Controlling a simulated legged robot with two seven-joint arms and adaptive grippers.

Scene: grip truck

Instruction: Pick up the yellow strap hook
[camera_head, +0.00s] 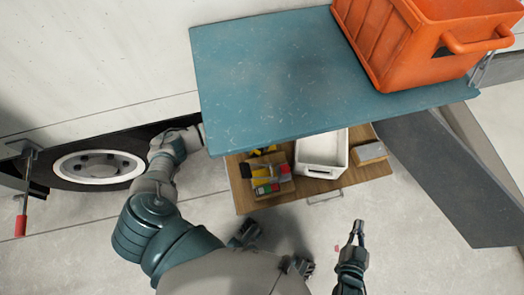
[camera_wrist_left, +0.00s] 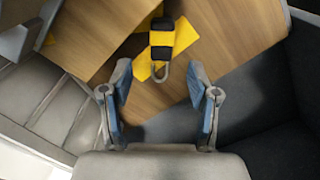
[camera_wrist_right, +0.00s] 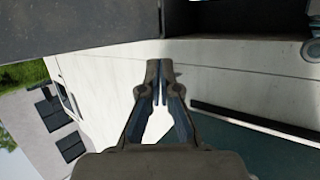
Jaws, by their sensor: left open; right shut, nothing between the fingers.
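The yellow strap hook (camera_wrist_left: 162,38), a yellow and black strap bundle with a grey metal hook, lies on wood at the top middle of the left wrist view. My left gripper (camera_wrist_left: 160,80) is open and empty, its fingers on either side of the hook end and apart from it. In the head view the left arm reaches under the blue tabletop, which hides the left gripper. Yellow and black pieces (camera_head: 263,151) show at the tabletop edge there; I cannot tell which is the strap hook. My right gripper (camera_head: 357,232) is shut and empty over the floor.
An open wooden drawer (camera_head: 323,205) sticks out under the blue tabletop (camera_head: 280,75). It holds a white bin (camera_head: 321,172), a wooden box of small coloured items and a brown block (camera_head: 369,152). An orange crate (camera_head: 390,50) stands on the tabletop. A truck wheel (camera_head: 98,167) is at the left.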

